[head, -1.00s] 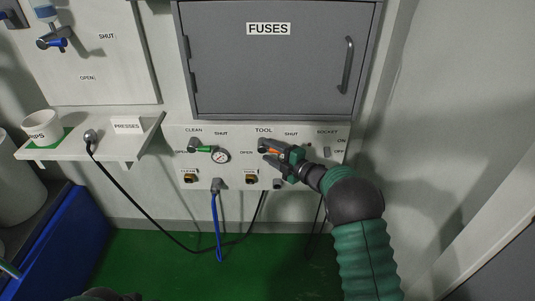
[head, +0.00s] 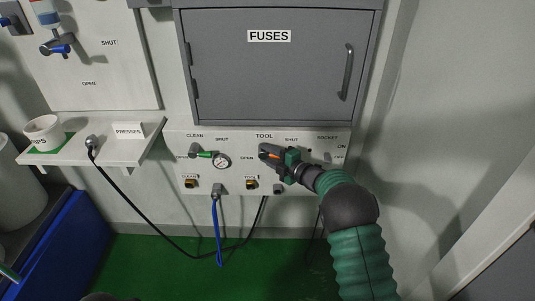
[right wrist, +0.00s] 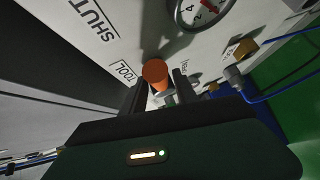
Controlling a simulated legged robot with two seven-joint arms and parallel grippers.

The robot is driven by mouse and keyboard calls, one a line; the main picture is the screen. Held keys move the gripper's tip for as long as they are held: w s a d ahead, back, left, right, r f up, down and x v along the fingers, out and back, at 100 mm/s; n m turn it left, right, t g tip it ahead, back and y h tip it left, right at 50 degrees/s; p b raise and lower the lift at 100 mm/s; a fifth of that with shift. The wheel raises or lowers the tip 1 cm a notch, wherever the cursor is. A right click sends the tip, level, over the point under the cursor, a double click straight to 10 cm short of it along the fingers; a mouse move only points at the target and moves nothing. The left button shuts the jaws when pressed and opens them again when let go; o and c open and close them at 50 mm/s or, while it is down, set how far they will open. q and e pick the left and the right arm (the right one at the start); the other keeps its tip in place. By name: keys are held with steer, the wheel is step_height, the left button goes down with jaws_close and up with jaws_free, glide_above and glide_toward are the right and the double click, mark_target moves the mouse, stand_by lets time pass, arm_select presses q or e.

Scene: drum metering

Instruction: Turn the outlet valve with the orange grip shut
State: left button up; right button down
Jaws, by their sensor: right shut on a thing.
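The outlet valve with the orange grip (head: 274,156) is on the low wall panel under the TOOL label, between the words OPEN and SHUT. My right gripper (head: 268,153) is shut on it and hides most of the valve. In the right wrist view the round orange grip end (right wrist: 155,73) shows between the two dark fingers (right wrist: 158,92). How far the lever is turned is hard to tell. My left gripper is not in view.
A similar green-grip valve (head: 204,154) and a pressure gauge (head: 221,161) sit left on the panel (head: 230,181). The grey FUSES cabinet (head: 265,75) is above. A blue hose (head: 218,232) and black cable hang below. A shelf (head: 115,151) holds a white cup (head: 44,132).

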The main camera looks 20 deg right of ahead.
steer(key=shift+s+a+f, duration=0.15)
steer(key=shift+f, duration=0.3)
steer(key=c, duration=1.2)
jaws_free()
steer(key=shift+r, duration=0.2)
steer(key=p+v, duration=0.3)
steer(key=v, duration=1.3)
steer(key=shift+s+d+r, duration=0.15)
steer(key=shift+s+d, duration=0.1)
